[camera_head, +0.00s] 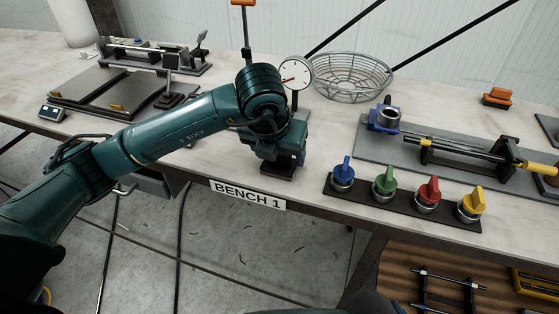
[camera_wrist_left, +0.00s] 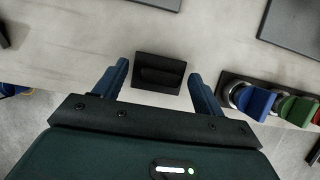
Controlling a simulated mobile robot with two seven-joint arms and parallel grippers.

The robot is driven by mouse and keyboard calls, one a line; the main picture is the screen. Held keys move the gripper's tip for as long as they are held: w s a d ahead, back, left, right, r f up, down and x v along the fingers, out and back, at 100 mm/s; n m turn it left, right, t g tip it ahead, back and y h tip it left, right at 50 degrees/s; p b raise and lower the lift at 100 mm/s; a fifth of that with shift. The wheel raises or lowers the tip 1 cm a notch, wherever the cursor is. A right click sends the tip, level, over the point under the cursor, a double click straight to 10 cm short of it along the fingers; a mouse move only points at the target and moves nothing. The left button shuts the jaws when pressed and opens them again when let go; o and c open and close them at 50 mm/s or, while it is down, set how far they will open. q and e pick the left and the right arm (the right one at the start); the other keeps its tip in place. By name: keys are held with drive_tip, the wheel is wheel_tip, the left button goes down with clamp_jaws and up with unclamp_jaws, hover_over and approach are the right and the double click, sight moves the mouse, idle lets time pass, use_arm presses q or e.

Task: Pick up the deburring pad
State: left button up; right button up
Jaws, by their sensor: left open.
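A small black block (camera_head: 279,170) lies near the front edge of the bench, above the BENCH 1 label. In the left wrist view the black block (camera_wrist_left: 159,73) shows a raised rim and a dark bar across it; I take it for the deburring pad, though its kind is not certain. My left gripper (camera_head: 280,159) points down over it, with blue fingers apart. In the wrist view the fingers lie on either side of the block, with gaps; their height above the bench is hard to tell. The gripper hides part of the block in the head view. My right gripper is not in view.
A strip of coloured knobs (camera_head: 400,207) lies just right of the gripper. A dial gauge (camera_head: 294,74) and a wire basket (camera_head: 350,78) stand behind it. An orange-topped block (camera_head: 497,97) lies at the back right. Dark plates (camera_head: 95,87) occupy the left bench.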

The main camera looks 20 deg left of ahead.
use_arm(q)
drive_tip(key=shift+w+f, duration=0.2)
drive_tip(key=shift+f, duration=0.4)
drive_tip(key=c, duration=0.7)
drive_tip(key=shift+o, duration=0.2)
drive_tip(key=shift+r, duration=0.1)
wheel_tip(320, 180, up, 10)
drive_tip(key=shift+f+b, duration=0.1)
drive_tip(key=shift+b, duration=0.3)
